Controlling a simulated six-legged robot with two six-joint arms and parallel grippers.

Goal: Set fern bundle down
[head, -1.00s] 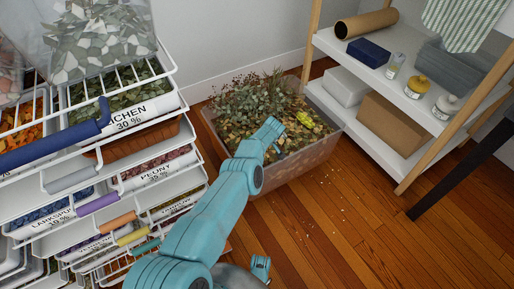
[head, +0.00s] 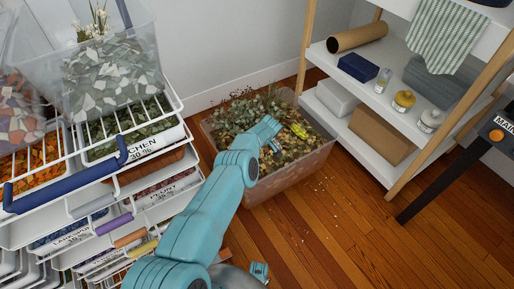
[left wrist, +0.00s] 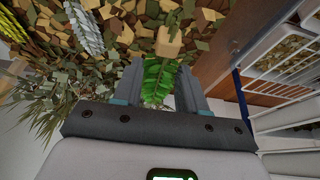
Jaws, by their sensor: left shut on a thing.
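A green fern bundle (left wrist: 158,82) shows between the two fingers of my left gripper (left wrist: 159,92) in the left wrist view. The gripper is shut on it. Below the fronds is a bed of brown, tan and green chips (left wrist: 120,35). In the head view my left gripper (head: 272,134) is over the clear bin (head: 290,178) of chips and dried plants. The fern is not clear there; the gripper hides most of that spot. I cannot tell whether the fern touches the chips. My right gripper is not seen clearly.
A wire rack of labelled drawers (head: 150,150) stands at the left, with a clear tub of mosaic pieces (head: 115,75) on top. A yellow-green piece (head: 299,130) lies in the bin. A white shelf (head: 385,105) stands at the right. The wooden floor in front is open.

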